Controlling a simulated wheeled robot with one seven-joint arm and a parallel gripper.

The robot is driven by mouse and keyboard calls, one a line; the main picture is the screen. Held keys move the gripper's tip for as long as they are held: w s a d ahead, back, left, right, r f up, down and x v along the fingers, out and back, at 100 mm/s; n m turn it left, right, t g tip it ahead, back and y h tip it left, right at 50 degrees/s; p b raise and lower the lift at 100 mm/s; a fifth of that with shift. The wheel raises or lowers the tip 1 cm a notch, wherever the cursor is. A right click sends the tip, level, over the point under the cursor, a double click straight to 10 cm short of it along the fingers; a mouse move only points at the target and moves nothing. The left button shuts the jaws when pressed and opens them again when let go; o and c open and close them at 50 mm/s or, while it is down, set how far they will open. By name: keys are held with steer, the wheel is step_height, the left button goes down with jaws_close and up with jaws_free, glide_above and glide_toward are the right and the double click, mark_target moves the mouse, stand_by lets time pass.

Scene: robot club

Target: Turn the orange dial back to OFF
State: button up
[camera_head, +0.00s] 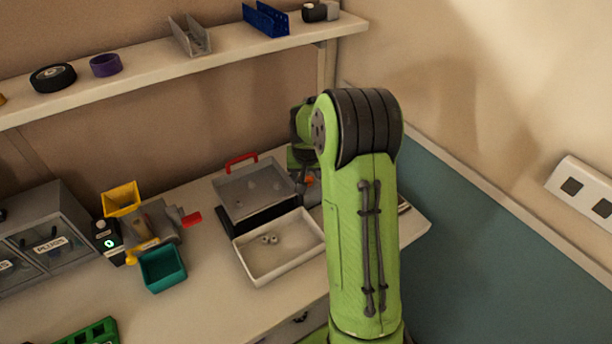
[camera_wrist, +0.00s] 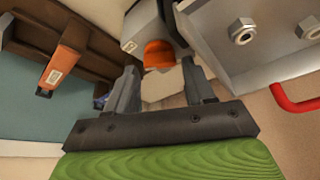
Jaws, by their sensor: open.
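The orange dial (camera_wrist: 158,53) shows in the wrist view on the face of a grey housing (camera_wrist: 143,28), a pale patch just below it. My gripper (camera_wrist: 160,68) is open, one finger on each side of the dial in the picture. I cannot tell whether the fingers touch it. In the head view a small bit of the orange dial (camera_head: 309,181) shows left of my green arm, which hides most of that area. No OFF mark or dial pointer is readable.
A grey case with a red handle (camera_head: 241,159) and a white tray (camera_head: 275,277) holding small metal parts stand left of my arm. The red handle (camera_wrist: 297,104) is close by on the right in the wrist view. A brown box (camera_wrist: 75,45) holds an orange item.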

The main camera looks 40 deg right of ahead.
steer(key=shift+x, duration=1.05)
steer(key=shift+r, duration=0.1)
steer(key=c, duration=0.8)
